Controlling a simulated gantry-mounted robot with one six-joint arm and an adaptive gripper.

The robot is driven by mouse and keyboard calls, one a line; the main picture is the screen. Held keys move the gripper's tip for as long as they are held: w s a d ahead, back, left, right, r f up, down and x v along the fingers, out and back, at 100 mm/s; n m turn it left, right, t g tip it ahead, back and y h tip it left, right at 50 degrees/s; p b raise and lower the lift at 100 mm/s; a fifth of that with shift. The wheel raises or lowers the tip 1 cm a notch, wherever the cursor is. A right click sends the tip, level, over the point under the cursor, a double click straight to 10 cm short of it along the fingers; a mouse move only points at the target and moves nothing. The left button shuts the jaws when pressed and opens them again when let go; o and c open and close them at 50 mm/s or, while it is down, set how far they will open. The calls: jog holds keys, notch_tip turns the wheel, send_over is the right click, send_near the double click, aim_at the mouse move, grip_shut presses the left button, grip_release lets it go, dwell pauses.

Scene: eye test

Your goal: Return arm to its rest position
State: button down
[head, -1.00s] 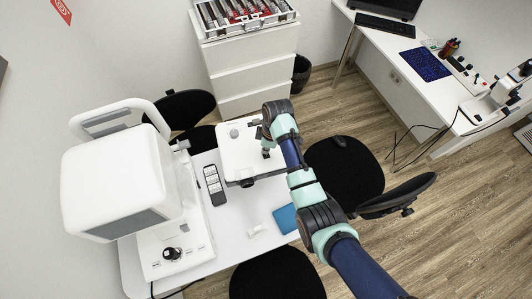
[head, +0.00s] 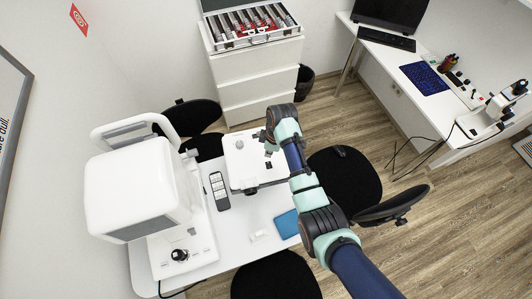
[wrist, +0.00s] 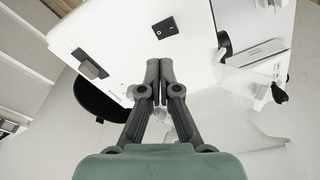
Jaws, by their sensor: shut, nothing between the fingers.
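My arm (head: 308,187) reaches up from the lower right of the head view over the white table. My gripper (head: 268,160) is small and partly hidden by the wrist there, over or beside a white flat-topped device (head: 240,172). In the wrist view my gripper (wrist: 160,68) is shut, its two dark fingertips together with nothing between them. White equipment with a black switch (wrist: 165,28) lies beyond the fingertips.
A large white instrument (head: 140,190) stands at the table's left. A grey handheld controller (head: 219,190) and a blue item (head: 287,224) lie on the table. Black chairs (head: 345,175) surround it.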

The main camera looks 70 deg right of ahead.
dwell(0.3)
jog(key=w+a+r+m+t+h+p, duration=0.1)
jog(key=w+a+r+t+p, duration=0.15)
jog(key=w+a+r, duration=0.6)
jog(key=w+a+r+t+h+p, duration=0.25)
jog(key=w+a+r, duration=0.25)
jog(key=a+r, duration=0.65)
jog(key=s+a+r+t+y+p, duration=0.1)
jog(key=s+a+r+t, duration=0.1)
jog(key=a+r, duration=0.5)
jog(key=s+a+r+m+t+y+p, duration=0.1)
jog(key=a+r+t, duration=0.3)
jog(key=a+r, duration=0.4)
jog(key=s+a+y, duration=0.1)
jog(key=a, duration=0.4)
jog(key=shift+s+r, duration=0.2)
jog(key=shift+s, duration=0.15)
